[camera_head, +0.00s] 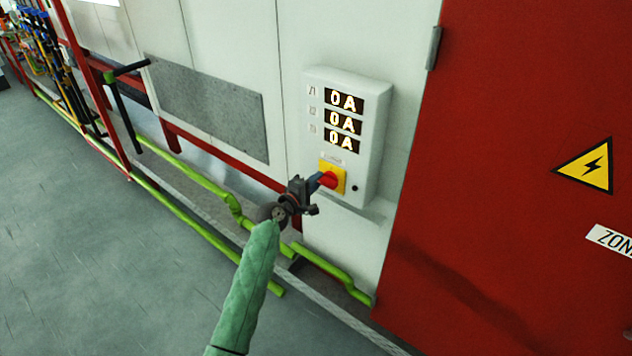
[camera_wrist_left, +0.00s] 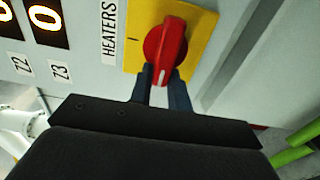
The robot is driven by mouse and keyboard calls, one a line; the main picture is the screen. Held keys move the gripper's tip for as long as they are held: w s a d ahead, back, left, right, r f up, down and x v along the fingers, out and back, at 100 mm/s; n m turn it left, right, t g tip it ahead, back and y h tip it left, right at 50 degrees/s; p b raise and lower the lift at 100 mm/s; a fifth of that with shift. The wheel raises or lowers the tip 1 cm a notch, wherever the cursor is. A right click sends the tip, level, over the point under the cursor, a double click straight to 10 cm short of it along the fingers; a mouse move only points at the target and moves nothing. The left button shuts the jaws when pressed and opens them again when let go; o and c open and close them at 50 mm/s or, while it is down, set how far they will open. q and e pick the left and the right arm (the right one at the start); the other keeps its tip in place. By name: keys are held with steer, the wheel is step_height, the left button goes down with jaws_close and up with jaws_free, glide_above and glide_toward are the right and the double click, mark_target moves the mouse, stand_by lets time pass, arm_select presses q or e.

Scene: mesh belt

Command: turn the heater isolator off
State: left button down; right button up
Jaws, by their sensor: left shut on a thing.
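The heater isolator is a red rotary knob (camera_head: 329,180) on a yellow plate (camera_head: 338,171), low on a white wall box (camera_head: 372,136). In the left wrist view the red knob (camera_wrist_left: 166,45) has a white mark at its lower end, pointing towards my gripper. A "HEATERS" label (camera_wrist_left: 109,30) is beside the yellow plate (camera_wrist_left: 204,35). My left gripper (camera_head: 318,182) is at the knob, its dark fingers (camera_wrist_left: 162,88) on either side of the knob's lower end, shut on it. My right gripper is in neither view.
Three displays (camera_head: 343,122) on the box read 0A. A red door (camera_head: 510,200) with a yellow warning triangle (camera_head: 588,165) is to the right. Green pipes (camera_head: 190,232) run low along the wall. The grey floor at left is clear.

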arm_select(q)
steer(key=c, duration=1.3)
jaws_free()
steer(key=shift+a, duration=0.1)
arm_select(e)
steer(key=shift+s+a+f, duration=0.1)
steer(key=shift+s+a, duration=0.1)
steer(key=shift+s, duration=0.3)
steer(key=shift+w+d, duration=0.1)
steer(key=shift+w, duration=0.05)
arm_select(q)
steer(key=shift+b+v, duration=1.3)
steer(key=shift+v, duration=2.6)
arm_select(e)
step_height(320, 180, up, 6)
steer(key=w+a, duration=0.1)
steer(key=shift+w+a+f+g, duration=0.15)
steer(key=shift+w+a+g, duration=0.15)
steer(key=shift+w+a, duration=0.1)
arm_select(q)
steer(key=shift+f+m, duration=0.1)
steer(key=shift+m, duration=0.2)
